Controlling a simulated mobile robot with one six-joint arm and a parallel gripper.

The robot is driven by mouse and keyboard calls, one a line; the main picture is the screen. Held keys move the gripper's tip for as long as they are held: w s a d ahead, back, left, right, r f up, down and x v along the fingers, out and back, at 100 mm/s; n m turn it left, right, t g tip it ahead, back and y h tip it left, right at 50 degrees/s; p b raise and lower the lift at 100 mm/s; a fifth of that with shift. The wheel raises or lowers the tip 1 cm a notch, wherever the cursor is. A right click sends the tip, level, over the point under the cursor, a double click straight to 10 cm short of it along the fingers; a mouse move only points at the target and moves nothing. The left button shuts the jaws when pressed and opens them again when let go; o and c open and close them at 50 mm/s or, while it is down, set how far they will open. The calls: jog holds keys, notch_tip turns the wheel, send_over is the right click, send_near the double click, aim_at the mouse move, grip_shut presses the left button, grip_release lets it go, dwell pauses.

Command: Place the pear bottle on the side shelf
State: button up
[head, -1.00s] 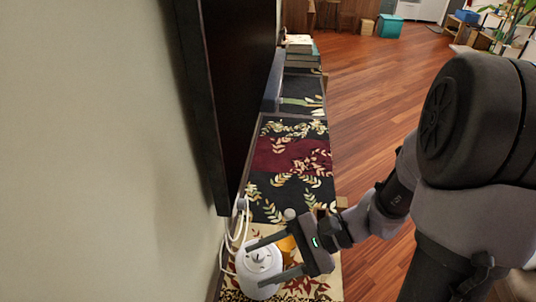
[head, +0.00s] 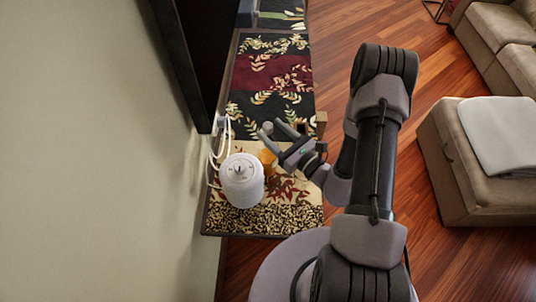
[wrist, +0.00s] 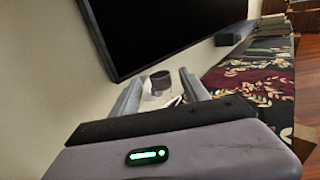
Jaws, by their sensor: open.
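My gripper (head: 271,129) is open and empty above the cabinet, with its fingers pointing left towards the wall. A small pale round-topped item (head: 267,128) shows at its fingertips. In the wrist view my gripper (wrist: 160,79) has a dark-capped, pale, see-through item (wrist: 160,84) between the fingertips in the picture; I cannot tell if it is inside the jaws. It may be the pear bottle, but no label is readable. I cannot tell which surface is the side shelf.
A white lidded canister (head: 240,184) stands near the front of the low cabinet, which has a patterned cover (head: 268,72). A dark screen (head: 178,60) hangs on the wall at left. White cables (head: 219,150) hang beside it. A sofa (head: 500,38) and ottoman (head: 440,150) stand at right.

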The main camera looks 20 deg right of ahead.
aim_at(264, 125)
jog(key=x, duration=0.5)
jog(key=shift+w+a+f+b, duration=0.1)
jog(key=shift+w+f+b, duration=0.05)
jog(key=shift+w+b, duration=0.15)
grip_shut()
dwell(1.0)
